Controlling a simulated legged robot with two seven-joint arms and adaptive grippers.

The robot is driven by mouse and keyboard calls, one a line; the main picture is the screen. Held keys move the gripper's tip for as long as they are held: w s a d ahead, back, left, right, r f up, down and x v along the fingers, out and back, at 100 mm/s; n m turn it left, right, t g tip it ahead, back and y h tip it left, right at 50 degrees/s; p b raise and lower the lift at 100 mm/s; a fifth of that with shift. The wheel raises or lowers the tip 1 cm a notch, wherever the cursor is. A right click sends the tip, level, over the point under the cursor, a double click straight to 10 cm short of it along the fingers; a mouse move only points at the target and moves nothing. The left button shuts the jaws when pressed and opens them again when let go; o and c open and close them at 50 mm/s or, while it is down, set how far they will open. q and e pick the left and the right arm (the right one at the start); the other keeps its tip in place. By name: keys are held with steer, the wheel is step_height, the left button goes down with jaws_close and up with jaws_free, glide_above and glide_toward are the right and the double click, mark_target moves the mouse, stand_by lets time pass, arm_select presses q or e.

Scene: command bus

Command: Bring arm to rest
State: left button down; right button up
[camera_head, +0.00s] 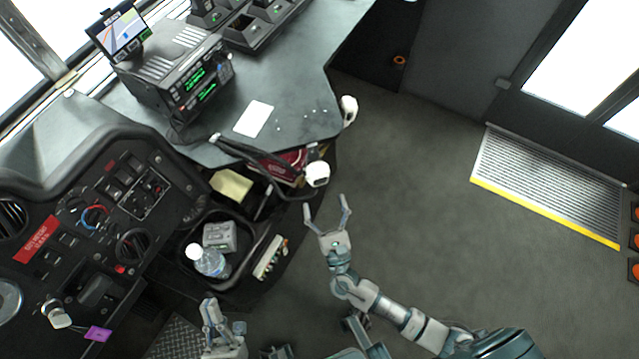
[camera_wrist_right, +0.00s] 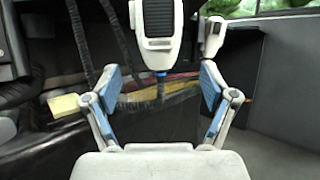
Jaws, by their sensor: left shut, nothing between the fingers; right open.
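My right gripper (camera_head: 328,213) is open and empty over the floor, to the right of the desk's lower shelf. Its two spread fingers also show in the right wrist view (camera_wrist_right: 160,108), with nothing between them. Beyond them in that view a white handset (camera_wrist_right: 158,30) with a dark grille stands ahead, apart from the fingers. My left gripper (camera_head: 211,310) is at the bottom of the head view, shut and empty, below the water bottle (camera_head: 208,262). The right arm reaches in from the lower right.
A dark desk (camera_head: 290,90) holds a radio unit (camera_head: 180,75) and a white card (camera_head: 254,118). White handsets (camera_head: 317,174) (camera_head: 349,108) hang at its edge. A dashboard (camera_head: 90,220) fills the left. Open floor (camera_head: 420,200) lies right, up to a yellow-edged step (camera_head: 545,185).

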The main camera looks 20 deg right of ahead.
steer(key=v, duration=0.5)
steer(key=shift+s+f, duration=0.1)
steer(key=shift+s, duration=0.05)
